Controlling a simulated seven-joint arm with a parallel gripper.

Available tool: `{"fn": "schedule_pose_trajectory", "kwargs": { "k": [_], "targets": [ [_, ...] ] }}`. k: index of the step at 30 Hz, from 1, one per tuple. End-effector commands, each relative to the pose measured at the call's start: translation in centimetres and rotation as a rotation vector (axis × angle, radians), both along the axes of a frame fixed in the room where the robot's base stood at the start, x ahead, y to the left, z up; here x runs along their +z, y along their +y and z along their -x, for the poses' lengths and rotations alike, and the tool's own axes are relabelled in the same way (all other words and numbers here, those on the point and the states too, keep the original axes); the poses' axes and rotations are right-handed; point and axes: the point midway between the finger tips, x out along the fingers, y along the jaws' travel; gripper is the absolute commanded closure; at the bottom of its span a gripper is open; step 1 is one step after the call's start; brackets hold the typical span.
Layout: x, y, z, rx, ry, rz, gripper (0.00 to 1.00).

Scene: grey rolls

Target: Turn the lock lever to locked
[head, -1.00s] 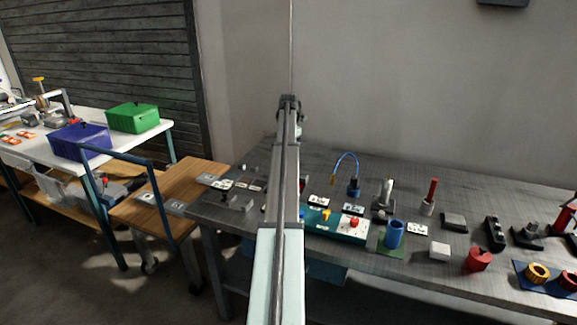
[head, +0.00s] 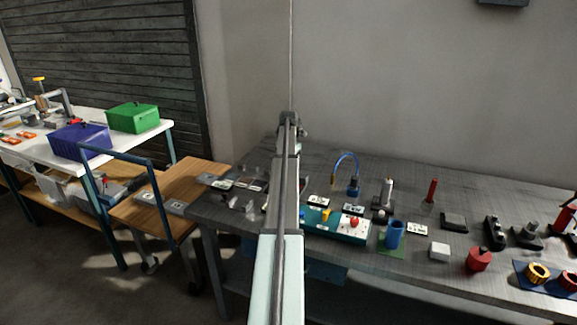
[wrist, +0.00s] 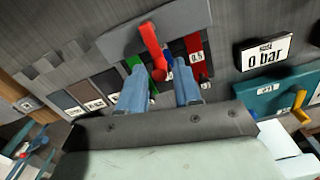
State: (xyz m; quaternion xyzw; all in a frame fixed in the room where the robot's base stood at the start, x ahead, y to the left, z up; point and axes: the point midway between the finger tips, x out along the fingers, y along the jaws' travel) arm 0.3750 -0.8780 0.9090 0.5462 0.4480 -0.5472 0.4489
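A red lever (wrist: 151,46) stands on a grey block (wrist: 190,18) in the wrist view, with a green strip and a red strip below it. I take it for the lock lever; no lock label is readable. My gripper (wrist: 160,70) is open, with its two blue fingers apart. The lever's lower end shows between the fingertips in the picture; I cannot tell whether they touch it. In the head view my arm covers the lever and the gripper is hidden.
A teal box (head: 339,229) with a yellow lever (head: 326,214) stands right of my arm. A "0 bar" plate (wrist: 264,56) lies to the right in the wrist view. A blue cup (head: 394,235) and red weight (head: 479,260) stand further right on the grey table (head: 400,276).

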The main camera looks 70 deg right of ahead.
Motion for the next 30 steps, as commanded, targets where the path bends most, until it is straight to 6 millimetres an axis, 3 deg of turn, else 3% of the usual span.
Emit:
{"fn": "schedule_pose_trajectory", "kwargs": {
  "k": [10,23,30],
  "targets": [
    [0.02,0.0,0.0,0.0,0.0,0.0,1.0],
    [0.02,-0.02,-0.19,-0.04,0.0,-0.001,1.0],
    [0.01,-0.13,-0.78,-0.184,-0.001,-0.002,1.0]
  ]
}}
